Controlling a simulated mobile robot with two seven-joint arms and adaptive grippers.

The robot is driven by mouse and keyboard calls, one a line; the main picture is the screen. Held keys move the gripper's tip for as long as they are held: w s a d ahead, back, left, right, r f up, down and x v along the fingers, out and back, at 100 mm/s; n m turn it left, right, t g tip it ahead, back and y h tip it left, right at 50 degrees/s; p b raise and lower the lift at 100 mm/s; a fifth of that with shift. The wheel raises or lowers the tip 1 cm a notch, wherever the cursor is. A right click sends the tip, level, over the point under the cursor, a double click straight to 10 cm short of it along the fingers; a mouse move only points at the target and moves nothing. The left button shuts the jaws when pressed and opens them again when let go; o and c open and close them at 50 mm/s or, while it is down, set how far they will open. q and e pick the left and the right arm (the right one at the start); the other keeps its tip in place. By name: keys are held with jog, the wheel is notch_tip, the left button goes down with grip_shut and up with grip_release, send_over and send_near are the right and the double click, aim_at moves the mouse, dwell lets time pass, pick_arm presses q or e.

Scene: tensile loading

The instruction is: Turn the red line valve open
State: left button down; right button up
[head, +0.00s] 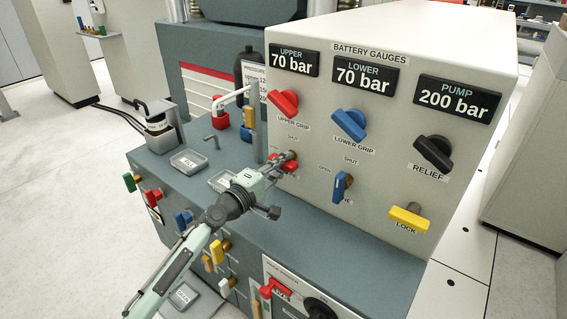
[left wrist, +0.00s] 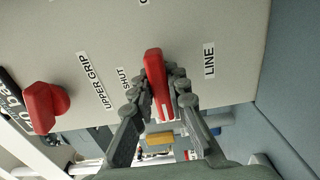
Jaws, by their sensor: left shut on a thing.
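The red line valve handle (head: 291,168) sits low on the left of the pale gauge panel, below the SHUT label (head: 293,138). It also shows in the left wrist view as a red lever (left wrist: 155,80) between the SHUT (left wrist: 124,79) and LINE (left wrist: 209,60) labels. It lies roughly crosswise on the panel, unlike the upright blue valve handle (head: 341,187) beside it. My left gripper (head: 284,162) is shut on the red handle, one finger on each side; the fingers hide part of it in the head view. My right gripper is not in view.
Above are the red upper grip knob (head: 284,102), blue lower grip knob (head: 349,124) and black relief knob (head: 434,152). A yellow lock handle (head: 409,219) is at lower right. A white-handled part (head: 232,97) stands left of the panel. Small trays (head: 188,162) rest on the bench.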

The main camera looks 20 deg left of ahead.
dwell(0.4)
pick_arm(q)
jog(key=c, duration=1.5)
grip_release()
jog(key=v, duration=1.2)
jog(key=shift+r, duration=0.1)
